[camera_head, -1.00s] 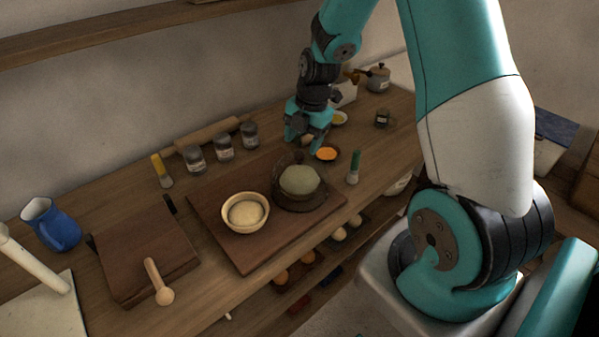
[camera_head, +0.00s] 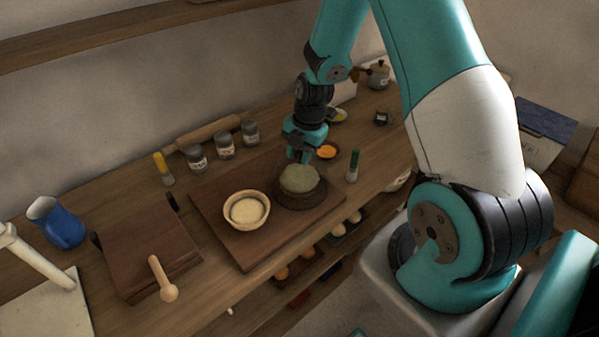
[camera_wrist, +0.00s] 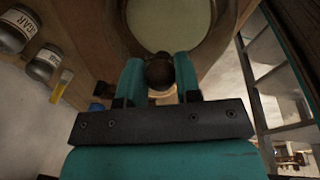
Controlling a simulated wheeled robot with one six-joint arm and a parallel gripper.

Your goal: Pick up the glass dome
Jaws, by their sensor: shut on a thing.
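The glass dome (camera_head: 298,176) is clear and hard to make out in the head view. It stands around a pale green mound on a dark round base (camera_head: 300,203), toward the right of a brown board (camera_head: 240,253). My gripper (camera_head: 301,158) is over the top of the dome, pointing down. In the wrist view, my gripper (camera_wrist: 160,78) is shut on the dome's dark round knob (camera_wrist: 160,72), one finger on each side. The pale green mound (camera_wrist: 168,22) shows beyond the knob. I cannot tell whether the dome's rim touches the base.
A bowl of dough (camera_head: 246,210) stands close on the left of the dome. An orange-filled dish (camera_head: 327,151) and a green-topped tube (camera_head: 352,166) are to the right. Labelled jars (camera_head: 224,146) and a rolling pin (camera_head: 207,132) line the back. A blue jug (camera_head: 57,223) stands far left.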

